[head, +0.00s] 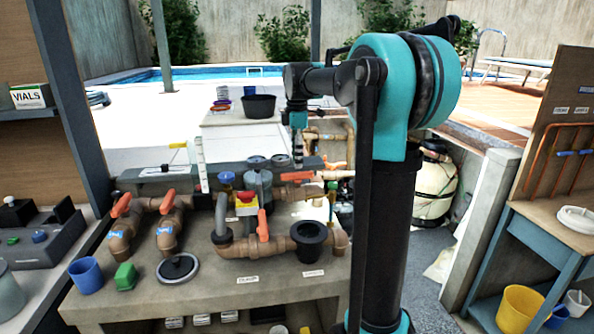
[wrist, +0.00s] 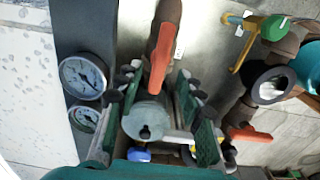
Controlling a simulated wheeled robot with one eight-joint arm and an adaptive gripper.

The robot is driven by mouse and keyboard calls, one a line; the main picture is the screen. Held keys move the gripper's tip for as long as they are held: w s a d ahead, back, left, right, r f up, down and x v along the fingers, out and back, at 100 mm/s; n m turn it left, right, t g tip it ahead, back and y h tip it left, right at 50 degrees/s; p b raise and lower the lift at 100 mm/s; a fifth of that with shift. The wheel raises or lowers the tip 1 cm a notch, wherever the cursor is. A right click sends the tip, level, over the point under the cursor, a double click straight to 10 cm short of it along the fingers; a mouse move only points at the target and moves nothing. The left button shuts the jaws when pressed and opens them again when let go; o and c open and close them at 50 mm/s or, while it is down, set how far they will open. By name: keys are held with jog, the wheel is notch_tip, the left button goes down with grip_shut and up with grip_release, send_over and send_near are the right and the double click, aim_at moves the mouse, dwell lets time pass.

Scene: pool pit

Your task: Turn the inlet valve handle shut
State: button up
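Several orange valve handles show, and I cannot read which one is the inlet. One handle (head: 297,175) lies just below my gripper (head: 298,160), which points down from above. In the wrist view this handle (wrist: 160,62) lies roughly along its brown pipe, between and beyond the fingertips. My gripper (wrist: 158,78) is open and empty, its green-padded fingers apart; no contact is visible. Another handle (head: 263,225) stands upright on the front pipe and also shows in the wrist view (wrist: 248,134). Two more handles, left (head: 121,204) and right (head: 167,201), sit on the left pipes.
A grey housing (wrist: 148,115) with a blue knob (wrist: 139,155) lies close below the fingers in the wrist view. Two gauges (wrist: 83,77) are beside it.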

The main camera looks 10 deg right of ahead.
aim_at(297, 173)
jog(key=shift+f, duration=2.25)
grip_shut()
